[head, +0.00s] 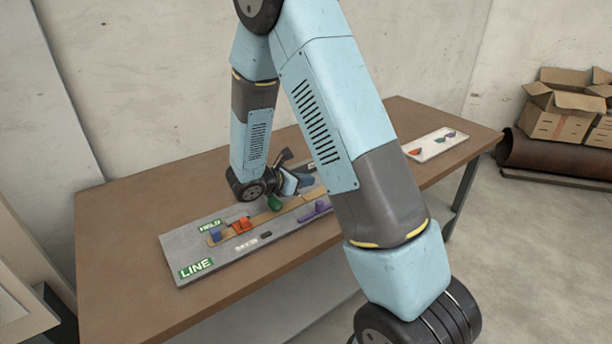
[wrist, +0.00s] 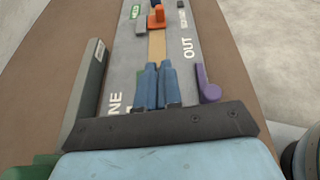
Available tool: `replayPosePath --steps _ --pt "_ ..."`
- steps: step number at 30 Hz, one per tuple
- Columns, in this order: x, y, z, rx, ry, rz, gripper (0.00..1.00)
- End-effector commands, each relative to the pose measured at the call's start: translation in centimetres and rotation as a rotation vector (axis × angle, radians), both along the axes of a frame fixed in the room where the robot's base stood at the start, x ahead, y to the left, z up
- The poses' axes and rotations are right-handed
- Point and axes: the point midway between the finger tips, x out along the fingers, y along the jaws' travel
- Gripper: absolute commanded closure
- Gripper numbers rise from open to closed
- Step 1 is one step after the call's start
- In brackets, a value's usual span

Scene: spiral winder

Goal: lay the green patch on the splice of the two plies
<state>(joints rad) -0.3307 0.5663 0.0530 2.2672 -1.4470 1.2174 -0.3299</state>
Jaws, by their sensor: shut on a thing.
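My gripper (wrist: 158,88) is shut, with its two blue fingers close together over the tan plies (wrist: 156,48) in the wrist view. In the head view my gripper (head: 300,183) hangs low over the middle of the board. The green patch (head: 274,202) shows there as a small rounded green piece right against the gripper, over the plies (head: 288,208). The fingers hide their grip on it, and its underside is not visible. The splice is not distinguishable; the gripper covers that middle stretch.
The grey board (head: 190,245) lies on a brown table (head: 130,225). A red-orange block (head: 240,225) and a blue block (head: 215,236) stand on the left end. A purple piece (wrist: 207,84) lies right of the fingers. A white tray (head: 436,143) is at the far right.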

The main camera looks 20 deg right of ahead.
Motion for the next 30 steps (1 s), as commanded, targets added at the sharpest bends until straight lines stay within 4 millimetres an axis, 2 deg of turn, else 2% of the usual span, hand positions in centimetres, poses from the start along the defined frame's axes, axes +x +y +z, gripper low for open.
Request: replayPosePath --steps 21,30 --pt "0.0 0.0 -4.6 0.000 0.001 -0.001 1.00" --pt "0.0 -0.1 -5.8 0.000 0.000 -0.002 1.00"
